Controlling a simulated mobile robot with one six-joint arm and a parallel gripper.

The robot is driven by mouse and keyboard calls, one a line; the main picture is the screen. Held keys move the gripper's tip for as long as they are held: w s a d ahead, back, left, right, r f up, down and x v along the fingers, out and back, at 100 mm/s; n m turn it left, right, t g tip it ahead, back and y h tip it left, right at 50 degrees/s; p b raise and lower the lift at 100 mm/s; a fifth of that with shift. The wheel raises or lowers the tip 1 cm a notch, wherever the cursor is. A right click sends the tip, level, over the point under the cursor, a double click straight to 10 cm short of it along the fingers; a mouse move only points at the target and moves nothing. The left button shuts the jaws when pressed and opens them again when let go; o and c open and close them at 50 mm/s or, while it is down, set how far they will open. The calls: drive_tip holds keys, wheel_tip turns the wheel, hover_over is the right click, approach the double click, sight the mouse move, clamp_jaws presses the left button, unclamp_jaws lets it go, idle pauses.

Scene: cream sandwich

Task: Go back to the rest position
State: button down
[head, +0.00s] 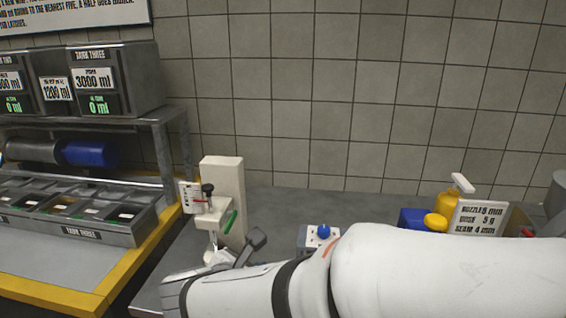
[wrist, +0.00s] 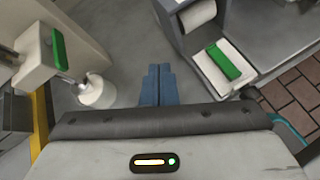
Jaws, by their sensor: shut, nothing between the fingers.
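My gripper (wrist: 158,70) shows in the wrist view with its two blue-grey fingers pressed together and nothing between them. It is over the grey worktop (wrist: 125,50), between a pale machine on the left and a grey unit on the right. In the head view my white arm reaches across the lower right and covers part of the worktop (head: 285,203). The fingers are hard to make out there.
A cream upright machine (head: 224,190) with a green lever stands left of my arm; a small white cup (wrist: 97,92) is at its base. A blue-knobbed box (head: 322,233) and yellow bottle (head: 446,200) stand behind my arm. A yellow-edged bench (head: 150,240) is at left.

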drive_tip(key=s+d+m+g+y+p, duration=0.2)
drive_tip(key=s+d+m+g, duration=0.2)
drive_tip(key=d+m, duration=0.7)
drive_tip(key=s+d+m+g+y+p, duration=0.1)
drive_tip(key=s+d+m+g, duration=0.3)
drive_tip(key=d+m, duration=0.7)
drive_tip(key=s+m+p, duration=0.1)
drive_tip(key=m, duration=0.5)
drive_tip(key=shift+m+y, duration=0.4)
